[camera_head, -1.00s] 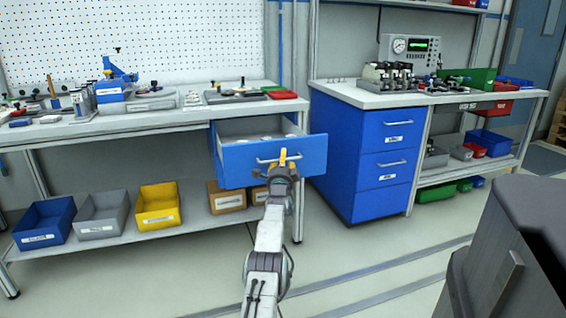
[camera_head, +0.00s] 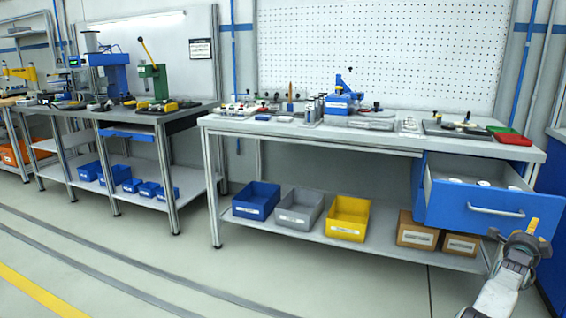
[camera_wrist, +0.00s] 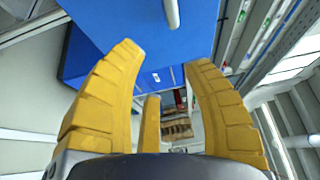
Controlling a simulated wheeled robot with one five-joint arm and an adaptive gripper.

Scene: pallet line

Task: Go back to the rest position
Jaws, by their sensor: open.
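My gripper (camera_head: 528,230) is at the lower right of the head view, close in front of the blue drawer (camera_head: 480,211). The drawer stands pulled open under the right end of the workbench, with several pale round items in it. In the wrist view my gripper's yellow fingers (camera_wrist: 160,100) are spread apart with nothing between them. The blue drawer front (camera_wrist: 130,30) and its light handle (camera_wrist: 172,12) show past the fingertips, apart from them.
The workbench (camera_head: 290,130) carries tools and trays. Its lower shelf holds a blue bin (camera_head: 256,200), a grey bin (camera_head: 299,208), a yellow bin (camera_head: 348,217) and cardboard boxes (camera_head: 416,232). A second bench (camera_head: 140,118) stands left. The floor (camera_head: 150,260) in front is clear.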

